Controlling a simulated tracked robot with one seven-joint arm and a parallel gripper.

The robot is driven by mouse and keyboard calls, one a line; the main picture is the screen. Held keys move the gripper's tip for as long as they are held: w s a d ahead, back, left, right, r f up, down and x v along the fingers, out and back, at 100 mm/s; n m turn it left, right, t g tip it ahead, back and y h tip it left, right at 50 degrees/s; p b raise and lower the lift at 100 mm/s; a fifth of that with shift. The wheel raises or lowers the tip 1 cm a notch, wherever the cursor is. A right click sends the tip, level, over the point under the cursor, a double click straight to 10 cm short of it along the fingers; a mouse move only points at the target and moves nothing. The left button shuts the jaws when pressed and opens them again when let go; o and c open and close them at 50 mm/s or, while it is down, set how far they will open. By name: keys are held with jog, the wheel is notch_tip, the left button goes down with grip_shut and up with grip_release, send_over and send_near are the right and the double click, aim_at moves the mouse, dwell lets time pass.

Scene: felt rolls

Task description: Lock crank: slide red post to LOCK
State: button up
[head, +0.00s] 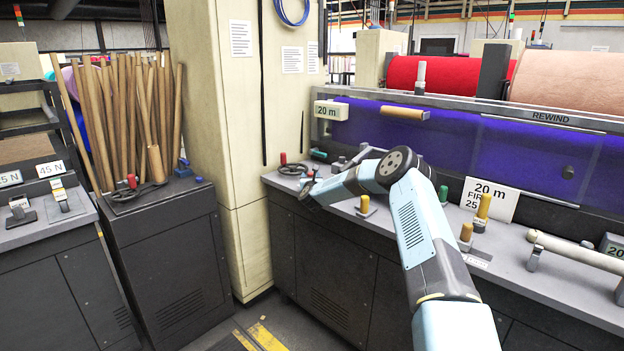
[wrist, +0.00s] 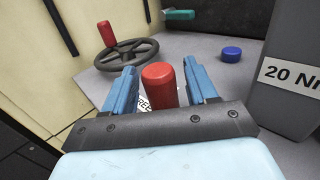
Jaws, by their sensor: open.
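A red post (wrist: 160,85) with a rounded top stands between the two blue fingers of my gripper (wrist: 160,67) in the wrist view. The fingers are apart, one on each side of the post, with a visible gap at least on the right. The post's lower part and base are hidden by my gripper. In the head view my gripper (head: 307,187) is at the left end of the grey bench, and a bit of red (head: 310,173) shows just above it. A small printed label (wrist: 144,103) is partly visible beside the post. I cannot read a LOCK mark.
A dark handwheel (wrist: 128,56) with a red knob (wrist: 107,34) lies just beyond my fingers. A green handle (wrist: 180,15), a blue cap (wrist: 232,53) and a grey 20 N block (wrist: 290,90) stand around it. The cream pillar (head: 232,120) rises left of the bench.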

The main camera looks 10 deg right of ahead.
jog(key=shift+c, duration=0.5)
grip_shut()
jog(key=shift+d, duration=0.1)
jog(key=w+d, duration=0.3)
jog(key=shift+d, duration=0.25)
jog(key=shift+d+r, duration=0.1)
jog(key=shift+d, duration=0.45)
jog(key=shift+o, duration=0.5)
grip_release()
jog(key=shift+w, duration=0.1)
jog(key=shift+a, duration=0.15)
